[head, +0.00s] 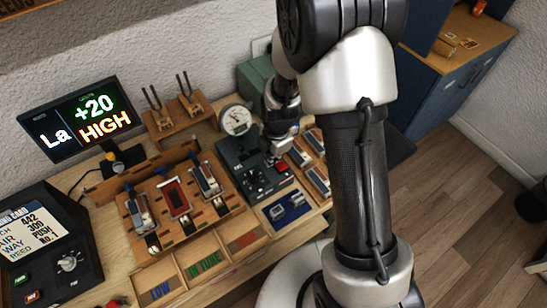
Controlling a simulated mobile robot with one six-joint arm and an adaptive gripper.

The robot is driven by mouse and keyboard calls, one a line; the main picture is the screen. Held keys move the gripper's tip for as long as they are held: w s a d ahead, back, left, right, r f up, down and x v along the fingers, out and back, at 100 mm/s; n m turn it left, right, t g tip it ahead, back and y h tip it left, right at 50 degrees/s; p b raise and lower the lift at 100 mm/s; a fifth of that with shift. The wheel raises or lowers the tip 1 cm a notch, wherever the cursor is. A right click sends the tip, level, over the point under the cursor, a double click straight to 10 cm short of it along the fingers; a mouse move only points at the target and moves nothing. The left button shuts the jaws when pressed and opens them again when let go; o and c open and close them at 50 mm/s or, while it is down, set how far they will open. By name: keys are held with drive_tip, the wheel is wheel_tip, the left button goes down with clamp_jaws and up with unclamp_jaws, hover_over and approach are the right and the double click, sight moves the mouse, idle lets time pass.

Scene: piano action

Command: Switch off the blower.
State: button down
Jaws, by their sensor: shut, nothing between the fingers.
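A dark box, likely the blower control (236,153), stands on the bench with a round white gauge (236,119) behind it. A red button or switch (281,166) shows on its right part. My gripper (270,160) points down at this box, just left of the red part. The fingers are small and dark in the head view, and they look closed and empty. I cannot tell whether the fingertips touch the box. The switch's position is too small to read.
A wooden rack (183,238) with several reeds stands left of the box. Labelled trays (204,255) lie in front. A display (80,122) reads "La +20 HIGH". A dark console (40,245) is at far left. My arm hides part of the bench's right side.

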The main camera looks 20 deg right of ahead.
drive_tip(key=shift+s+f, duration=0.1)
drive_tip(key=shift+s, duration=0.15)
drive_tip(key=shift+s+d, duration=0.25)
drive_tip(key=shift+s, duration=0.4)
drive_tip(key=shift+r, duration=0.2)
drive_tip(key=shift+w, duration=0.1)
